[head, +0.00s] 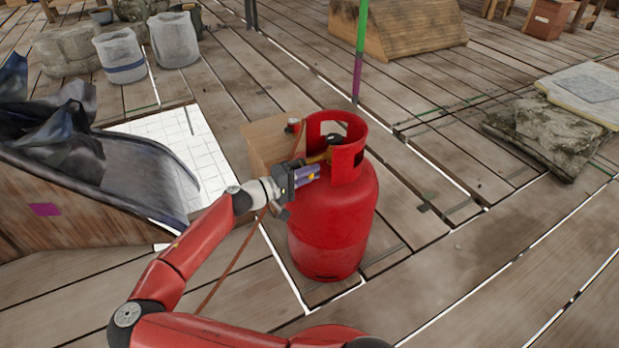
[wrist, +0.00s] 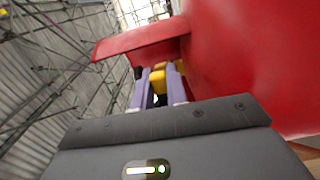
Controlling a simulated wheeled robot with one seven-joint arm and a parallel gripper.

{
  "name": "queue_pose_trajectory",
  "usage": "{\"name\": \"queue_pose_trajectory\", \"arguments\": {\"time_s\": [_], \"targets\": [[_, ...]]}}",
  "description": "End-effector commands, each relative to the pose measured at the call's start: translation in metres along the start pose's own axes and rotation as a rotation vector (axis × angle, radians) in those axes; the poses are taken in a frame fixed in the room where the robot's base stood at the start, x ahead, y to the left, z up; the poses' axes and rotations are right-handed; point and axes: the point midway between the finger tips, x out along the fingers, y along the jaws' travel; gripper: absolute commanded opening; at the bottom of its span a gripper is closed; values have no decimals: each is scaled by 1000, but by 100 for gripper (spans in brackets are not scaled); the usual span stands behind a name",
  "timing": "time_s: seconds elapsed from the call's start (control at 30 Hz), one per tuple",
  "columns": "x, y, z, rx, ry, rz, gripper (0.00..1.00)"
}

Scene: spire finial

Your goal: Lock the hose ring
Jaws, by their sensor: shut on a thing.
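A red gas cylinder (head: 333,235) stands upright on the plank floor, with a red collar guard around its top. A dark valve part (head: 335,139) shows inside the collar opening. A brass-yellow fitting (head: 317,158) reaches out of the collar towards my gripper (head: 307,174). In the wrist view my purple fingers (wrist: 157,88) are shut on a yellow part (wrist: 157,80), which looks like the hose ring, close beside the cylinder and under the collar edge. A brown hose (head: 244,244) hangs past my wrist to the floor. The ring's seat on the valve is hidden.
A wooden box (head: 260,150) stands just behind the cylinder, with a small red and white item (head: 293,125) at its top. A dark tarp-covered mound (head: 95,165) lies left. A thin green pole (head: 361,50) stands behind.

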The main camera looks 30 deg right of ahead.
Motion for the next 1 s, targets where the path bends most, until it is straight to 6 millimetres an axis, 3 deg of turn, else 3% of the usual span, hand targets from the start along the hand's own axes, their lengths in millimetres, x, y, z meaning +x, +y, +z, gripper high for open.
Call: {"name": "queue_pose_trajectory", "arguments": {"time_s": [0.1,0.6,1.0], "targets": [[0,-12,0,112,0,-1,0],[0,-28,-6,548,0,-1,0],[0,-30,-10,723,-2,0,0]]}}
